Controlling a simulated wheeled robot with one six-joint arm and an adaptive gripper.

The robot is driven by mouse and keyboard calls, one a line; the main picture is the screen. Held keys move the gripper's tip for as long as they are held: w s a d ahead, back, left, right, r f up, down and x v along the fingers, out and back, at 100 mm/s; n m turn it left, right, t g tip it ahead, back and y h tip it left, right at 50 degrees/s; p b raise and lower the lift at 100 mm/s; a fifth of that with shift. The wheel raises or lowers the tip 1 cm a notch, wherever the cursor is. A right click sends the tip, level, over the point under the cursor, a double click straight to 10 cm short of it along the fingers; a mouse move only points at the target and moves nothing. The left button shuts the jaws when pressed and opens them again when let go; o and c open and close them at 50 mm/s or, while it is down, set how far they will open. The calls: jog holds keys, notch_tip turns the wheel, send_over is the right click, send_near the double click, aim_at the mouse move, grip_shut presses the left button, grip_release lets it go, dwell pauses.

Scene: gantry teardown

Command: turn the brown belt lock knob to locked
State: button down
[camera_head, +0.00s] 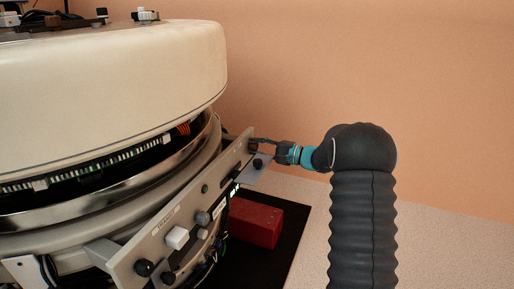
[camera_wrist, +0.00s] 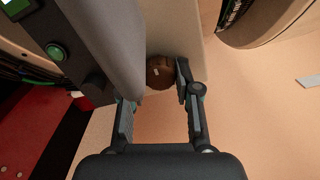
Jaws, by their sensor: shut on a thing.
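The brown belt lock knob (camera_wrist: 160,75) shows in the wrist view as a round brown knob with a small pale mark on its face. It sits against a beige panel surface. My gripper (camera_wrist: 162,84) has its fingers on either side of the knob and is shut on it. The left fingertip is partly hidden behind a large grey part. In the head view my gripper (camera_head: 264,143) reaches from the right to the upper end of the slanted control panel (camera_head: 150,235). The brown knob cannot be made out there behind the fingers.
A green button (camera_wrist: 56,52) sits left of the grey part (camera_wrist: 100,35). The panel carries a white knob (camera_head: 177,238) and several dark knobs. A red block (camera_head: 255,222) lies below on a black mat (camera_head: 285,250). A large cream ring cover (camera_head: 120,85) stands left. The right side is open.

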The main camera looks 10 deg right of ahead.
jog(key=c, duration=0.8)
grip_release()
jog(key=shift+w+d, duration=0.1)
jog(key=shift+d, duration=0.05)
jog(key=v, duration=1.2)
